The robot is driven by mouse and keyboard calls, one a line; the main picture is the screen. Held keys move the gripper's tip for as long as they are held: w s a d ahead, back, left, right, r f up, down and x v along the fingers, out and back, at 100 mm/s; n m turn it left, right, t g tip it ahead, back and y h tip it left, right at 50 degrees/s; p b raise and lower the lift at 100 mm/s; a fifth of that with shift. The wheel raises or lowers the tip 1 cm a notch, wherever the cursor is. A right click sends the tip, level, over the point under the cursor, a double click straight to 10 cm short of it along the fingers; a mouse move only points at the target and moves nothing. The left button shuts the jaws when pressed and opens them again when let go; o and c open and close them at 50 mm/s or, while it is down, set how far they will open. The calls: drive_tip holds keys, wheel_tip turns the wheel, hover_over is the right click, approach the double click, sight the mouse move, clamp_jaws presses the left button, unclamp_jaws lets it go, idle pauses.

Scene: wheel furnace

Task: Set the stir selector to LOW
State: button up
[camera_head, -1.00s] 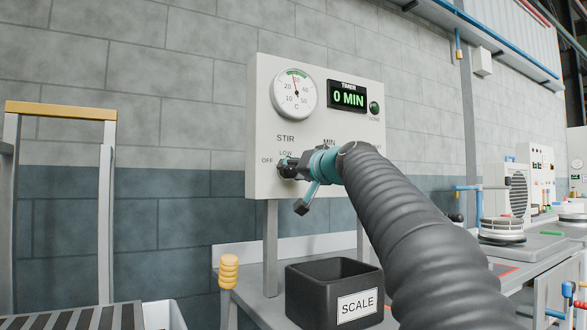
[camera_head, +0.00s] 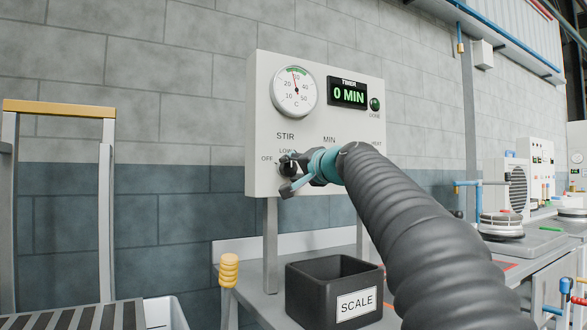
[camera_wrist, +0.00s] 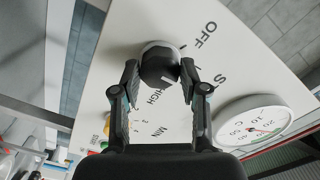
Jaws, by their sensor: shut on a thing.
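The stir selector is a dark round knob (camera_head: 287,168) low on the left of a pale control panel (camera_head: 262,100), under the words STIR, OFF and LOW. In the wrist view the knob (camera_wrist: 158,66) sits between the two fingers of my gripper (camera_wrist: 159,78), which is shut on its sides. HIGH is also printed beside the knob there; the LOW label is partly hidden by the knob and a finger. In the head view my gripper (camera_head: 290,172) covers part of the knob. I cannot tell for sure which label its pointer faces.
The panel also bears a dial thermometer (camera_head: 294,92), a timer display (camera_head: 347,94) reading 0 MIN and a green button (camera_head: 375,104). Below stands a black SCALE bin (camera_head: 300,295) on the bench. A yellow-topped rail (camera_head: 60,109) stands at the left.

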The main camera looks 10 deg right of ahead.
drive_tip(key=o, duration=1.1)
drive_tip(key=v, duration=1.2)
